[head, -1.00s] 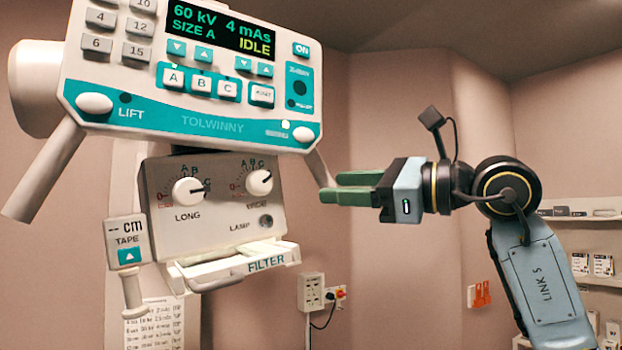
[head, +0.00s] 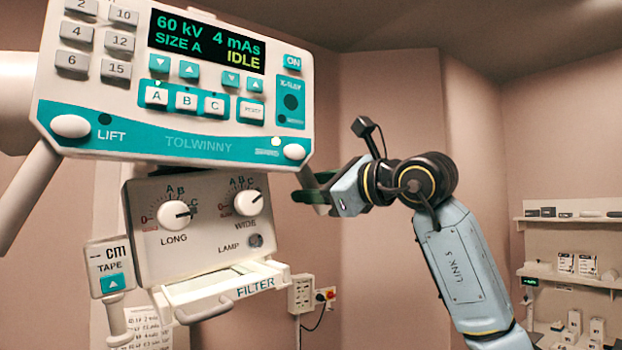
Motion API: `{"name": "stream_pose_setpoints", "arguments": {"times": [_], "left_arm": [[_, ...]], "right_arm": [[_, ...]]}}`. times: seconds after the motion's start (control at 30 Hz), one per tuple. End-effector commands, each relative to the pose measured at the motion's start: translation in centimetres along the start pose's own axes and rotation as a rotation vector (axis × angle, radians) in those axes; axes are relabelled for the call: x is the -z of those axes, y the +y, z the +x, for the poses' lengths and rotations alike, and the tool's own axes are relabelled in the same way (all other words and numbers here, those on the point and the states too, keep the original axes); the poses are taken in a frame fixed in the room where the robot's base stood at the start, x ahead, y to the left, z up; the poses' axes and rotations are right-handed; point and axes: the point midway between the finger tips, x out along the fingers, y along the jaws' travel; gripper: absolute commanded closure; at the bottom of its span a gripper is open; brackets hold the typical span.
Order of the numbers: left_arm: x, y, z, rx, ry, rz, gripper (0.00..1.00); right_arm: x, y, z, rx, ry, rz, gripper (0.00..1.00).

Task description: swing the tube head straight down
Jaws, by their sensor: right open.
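The tube head (head: 170,145) fills the left of the head view. Its white and teal control panel reads 60 kV, 4 mAs, SIZE A, IDLE, and its lower edge slopes slightly down to the right. Below the panel hangs the collimator box (head: 200,222) with two knobs. A pale handle bar (head: 28,195) slants down at the left, and another handle (head: 309,183) at the right. My right gripper (head: 312,190) is open, its green fingers at the right handle, overlapping it in the picture. I cannot tell whether they touch it. My left gripper is out of view.
A tape unit (head: 108,268) hangs at lower left beside the collimator, above a wall chart (head: 148,330). A socket box (head: 301,294) with a red switch is on the back wall. Shelves (head: 570,280) with small boxes stand at the right. Space between my right arm and the shelves looks clear.

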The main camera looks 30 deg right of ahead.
Motion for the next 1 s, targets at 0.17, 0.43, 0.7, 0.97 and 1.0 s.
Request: {"name": "stream_pose_setpoints", "arguments": {"times": [0.17, 0.43, 0.7, 0.97, 1.0], "left_arm": [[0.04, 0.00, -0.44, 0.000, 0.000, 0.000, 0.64], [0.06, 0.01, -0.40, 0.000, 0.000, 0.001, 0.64], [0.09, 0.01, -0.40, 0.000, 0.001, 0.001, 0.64], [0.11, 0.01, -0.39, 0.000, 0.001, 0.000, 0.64], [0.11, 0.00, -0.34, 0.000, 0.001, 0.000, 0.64]], "right_arm": [[-0.04, 0.01, 1.17, 0.000, -0.001, 0.000, 0.53], [0.03, 0.04, 1.28, 0.000, 0.000, -0.001, 0.53], [0.02, 0.04, 1.25, 0.000, -0.001, -0.001, 0.87], [0.01, 0.09, 1.28, -0.001, -0.001, 0.000, 1.00], [-0.01, 0.31, 1.44, -0.004, -0.003, 0.003, 1.00]]}}
